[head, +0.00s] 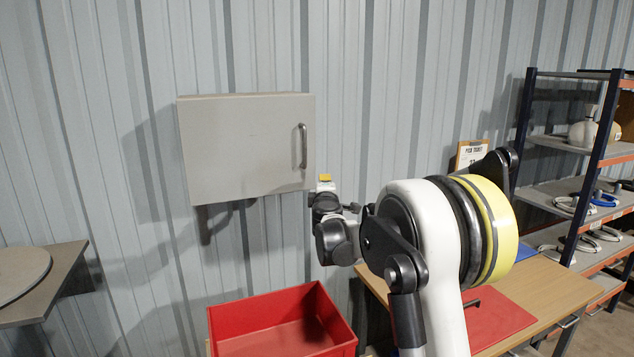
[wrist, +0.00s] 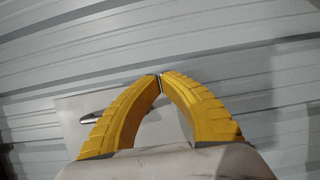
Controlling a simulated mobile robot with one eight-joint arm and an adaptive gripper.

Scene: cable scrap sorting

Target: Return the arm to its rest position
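My gripper (wrist: 160,82) has two yellow ribbed fingers whose tips meet in the wrist view, with nothing seen between them. In the head view, a small yellow part of my gripper (head: 325,179) shows just beyond the lower right corner of the grey wall cabinet (head: 245,150). My arm is raised and bent, and covers part of the workbench. In the wrist view, the cabinet (wrist: 70,103) and its handle (wrist: 92,115) lie behind the fingers. The cabinet door looks closed. I cannot tell the exact gap between gripper and cabinet.
An empty-looking red bin (head: 283,318) stands below the cabinet. A wooden workbench (head: 560,290) with a red mat (head: 497,318) is at right. A shelf rack (head: 525,130) holds cable coils. A grey side table (head: 55,290) is at left. A corrugated wall (head: 400,60) stands behind.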

